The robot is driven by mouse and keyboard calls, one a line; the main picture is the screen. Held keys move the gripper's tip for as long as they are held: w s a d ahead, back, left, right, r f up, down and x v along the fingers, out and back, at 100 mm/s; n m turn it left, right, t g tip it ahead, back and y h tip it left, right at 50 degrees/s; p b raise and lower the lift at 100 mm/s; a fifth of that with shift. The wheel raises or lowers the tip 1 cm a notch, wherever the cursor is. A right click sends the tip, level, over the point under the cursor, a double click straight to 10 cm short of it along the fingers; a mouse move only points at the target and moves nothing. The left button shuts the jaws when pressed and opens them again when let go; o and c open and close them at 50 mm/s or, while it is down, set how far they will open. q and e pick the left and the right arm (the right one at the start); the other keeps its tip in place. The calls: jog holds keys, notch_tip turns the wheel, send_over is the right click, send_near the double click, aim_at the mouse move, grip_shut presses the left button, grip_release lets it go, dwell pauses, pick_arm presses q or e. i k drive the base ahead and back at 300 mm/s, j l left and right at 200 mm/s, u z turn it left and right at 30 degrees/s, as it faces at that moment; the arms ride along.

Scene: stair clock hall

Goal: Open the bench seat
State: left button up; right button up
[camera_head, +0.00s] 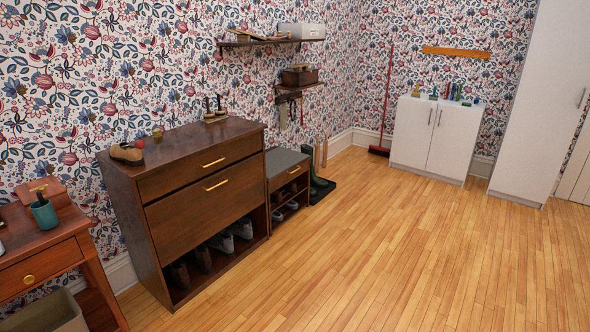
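A low wooden bench with a flat grey top (286,159), which looks like the bench seat, stands against the left wall, right of the tall dark wooden cabinet. The grey top lies flat and looks closed. Below it the bench (287,177) has a front panel with a small brass handle and open shelves holding shoes. The bench's left side is hidden by the cabinet. Neither of my grippers is in view.
The dark cabinet (201,218) holds shoes below, with items on top. A wooden desk (48,258) is at lower left. Wall shelves (270,43) hang above. White cupboards (437,140) are at the back. The wooden floor (400,250) is clear.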

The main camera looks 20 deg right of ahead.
aim_at(280, 160)
jog(key=i+l+z, duration=0.3)
jog(key=i+l, duration=0.15)
jog(key=i+l+z, duration=0.3)
jog(key=i, duration=0.3)
jog(key=i+l+z, duration=0.15)
jog(key=i+z, duration=0.15)
jog(key=i, duration=0.3)
jog(key=i+z, duration=0.3)
jog(key=i, duration=0.25)
jog(key=i+u, duration=0.15)
jog(key=i, duration=0.4)
jog(key=i+l+u, duration=0.1)
jog(key=i, duration=0.4)
jog(key=i+l+u, duration=0.15)
jog(key=i, duration=0.35)
jog(key=i+l+u, duration=0.1)
jog(key=i+l, duration=0.2)
jog(key=i, duration=0.2)
